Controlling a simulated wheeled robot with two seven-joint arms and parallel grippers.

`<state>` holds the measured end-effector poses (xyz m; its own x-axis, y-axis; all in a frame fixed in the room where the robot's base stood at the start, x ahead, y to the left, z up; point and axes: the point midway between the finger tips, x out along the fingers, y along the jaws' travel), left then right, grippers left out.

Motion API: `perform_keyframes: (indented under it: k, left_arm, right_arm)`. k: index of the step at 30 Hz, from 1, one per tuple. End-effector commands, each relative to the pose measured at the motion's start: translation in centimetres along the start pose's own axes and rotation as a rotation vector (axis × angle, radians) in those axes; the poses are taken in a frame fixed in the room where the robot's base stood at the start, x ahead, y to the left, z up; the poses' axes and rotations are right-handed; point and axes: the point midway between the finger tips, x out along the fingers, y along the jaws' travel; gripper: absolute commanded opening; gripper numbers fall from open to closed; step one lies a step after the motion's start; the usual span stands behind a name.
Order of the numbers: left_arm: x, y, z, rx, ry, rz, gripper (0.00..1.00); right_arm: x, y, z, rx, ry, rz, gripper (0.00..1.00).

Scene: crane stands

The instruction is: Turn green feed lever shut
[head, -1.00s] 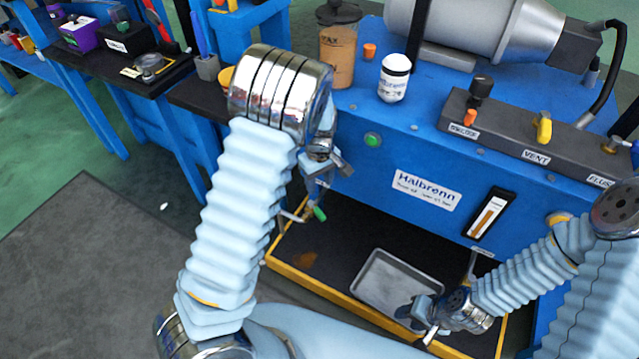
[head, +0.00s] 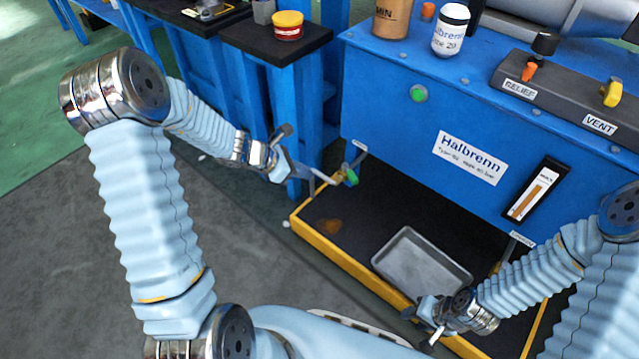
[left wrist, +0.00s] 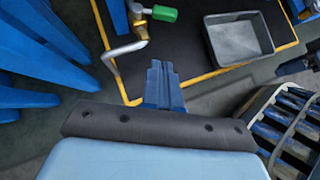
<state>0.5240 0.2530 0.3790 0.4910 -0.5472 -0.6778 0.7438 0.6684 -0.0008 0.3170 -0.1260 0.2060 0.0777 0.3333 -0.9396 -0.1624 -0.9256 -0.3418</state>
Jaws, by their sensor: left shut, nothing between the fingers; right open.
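The green feed lever (head: 351,176) sits on a brass valve with a bent pale spout, low on the front of the blue machine. In the left wrist view the green lever (left wrist: 164,14) points right from the brass valve (left wrist: 139,24), at the top of the picture. My left gripper (head: 302,171) is left of the valve, near the spout. In the left wrist view its blue fingers (left wrist: 163,70) are shut and empty, below the lever and apart from it. My right gripper (head: 428,320) is open at the front edge of the black drip area.
A grey metal tray (head: 420,265) lies on the black floor of the yellow-edged bay (head: 345,262). The blue machine (head: 400,130) carries relief and vent levers on top. A black-topped blue stand (head: 277,43) with a red-and-yellow tin is behind my left gripper.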

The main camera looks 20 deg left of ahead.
Motion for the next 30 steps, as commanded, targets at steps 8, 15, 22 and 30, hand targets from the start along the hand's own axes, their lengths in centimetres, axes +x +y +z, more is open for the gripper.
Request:
perform_keyframes:
  k: [8, 15, 22, 30]
  left_arm:
    - [5.1, -0.1, -0.3, 0.003, 0.002, -0.006, 0.0]
    - [10.1, -0.1, -0.2, 0.004, 0.003, -0.005, 0.0]
    - [11.9, -0.1, 2.2, 0.005, 0.003, -0.003, 0.0]
    - [12.4, -0.1, 2.7, 0.004, 0.003, -0.003, 0.0]
  right_arm:
    - [1.4, 0.4, 0.1, -0.001, -0.004, -0.003, 0.43]
    - [2.6, 0.7, 0.2, -0.001, -0.008, -0.006, 0.43]
    - [2.2, 0.5, 0.2, -0.001, -0.007, -0.006, 0.43]
    - [2.2, 0.5, 0.2, -0.002, -0.007, -0.006, 0.43]
